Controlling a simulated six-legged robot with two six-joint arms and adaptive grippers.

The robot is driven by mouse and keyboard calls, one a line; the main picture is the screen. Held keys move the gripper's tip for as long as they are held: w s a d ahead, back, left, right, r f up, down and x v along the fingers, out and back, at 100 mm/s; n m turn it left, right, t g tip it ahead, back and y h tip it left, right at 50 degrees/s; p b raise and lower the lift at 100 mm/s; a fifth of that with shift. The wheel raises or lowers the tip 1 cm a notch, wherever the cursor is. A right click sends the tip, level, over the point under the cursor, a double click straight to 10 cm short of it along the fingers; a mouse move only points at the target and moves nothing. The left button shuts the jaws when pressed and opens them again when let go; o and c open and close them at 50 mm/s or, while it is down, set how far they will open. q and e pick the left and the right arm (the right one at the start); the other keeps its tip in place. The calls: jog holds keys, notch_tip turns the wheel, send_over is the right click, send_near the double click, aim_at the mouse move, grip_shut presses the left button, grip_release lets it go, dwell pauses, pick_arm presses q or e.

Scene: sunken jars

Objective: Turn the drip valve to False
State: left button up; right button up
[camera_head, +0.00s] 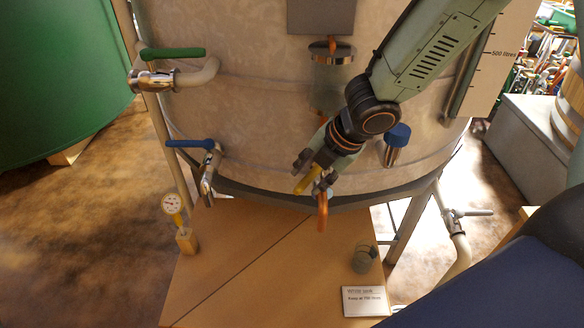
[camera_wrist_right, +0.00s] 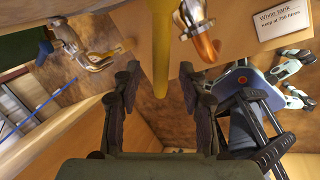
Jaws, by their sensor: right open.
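A small tap with a yellow lever (camera_head: 308,179) and a curved copper spout (camera_head: 322,211) is on the lower front of the large pale tank (camera_head: 250,110); I take it to be the drip valve. My right gripper (camera_head: 316,172) is at this lever, its fingers spread either side of it, hiding part of the tap body. In the right wrist view, the yellow lever (camera_wrist_right: 160,50) comes down between the open fingertips (camera_wrist_right: 159,68), with gaps on both sides. The copper spout (camera_wrist_right: 206,48) is to its right. My left gripper is not in view.
Left of the tap are a green-levered valve (camera_head: 173,54) and a blue-levered valve (camera_head: 190,143). A blue-capped fitting (camera_head: 396,145) is close right of my gripper.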

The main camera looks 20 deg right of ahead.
jog(key=shift+a+r, duration=0.1)
jog(key=shift+s, duration=0.1)
jog(key=shift+s+d+f, duration=0.1)
jog(key=shift+d+f, duration=0.1)
jog(key=shift+f, duration=0.1)
jog(key=shift+f+b, duration=0.2)
jog(key=shift+b, duration=0.15)
jog(key=shift+w+a+f, duration=0.25)
jog(key=shift+w+f, duration=0.15)
jog(key=shift+w, duration=0.05)
jog(key=shift+a+f+b, duration=0.2)
jog(key=shift+f+b, duration=0.1)
jog(key=shift+b, duration=0.2)
jog(key=shift+s+d, duration=0.1)
jog(key=shift+d, duration=0.05)
